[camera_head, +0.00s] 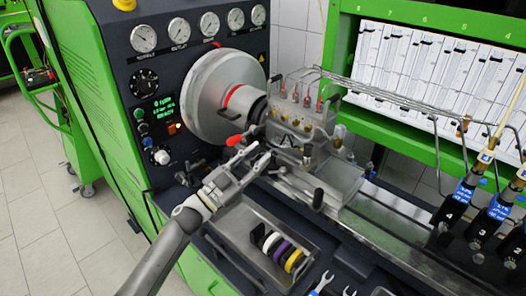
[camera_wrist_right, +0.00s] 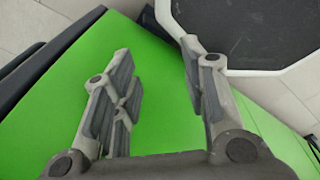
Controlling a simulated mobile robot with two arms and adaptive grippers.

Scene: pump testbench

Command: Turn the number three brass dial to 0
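Small brass-coloured fittings (camera_head: 284,116) sit on top of the pump (camera_head: 302,130) in the head view. Another brass fitting (camera_head: 465,122) is at the right on a pipe above the blue-and-black numbered units (camera_head: 455,207). I cannot tell which part is the number three brass dial or read its setting. My left gripper (camera_head: 257,156) is in front of the pump's left side, its fingers apart and nothing seen between them. In the right wrist view my right gripper (camera_wrist_right: 160,70) is open and empty above a green surface (camera_wrist_right: 160,118).
Gauges (camera_head: 179,30) line the panel behind. A dark octagonal top with a white rim (camera_wrist_right: 250,72) is beyond my right gripper.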

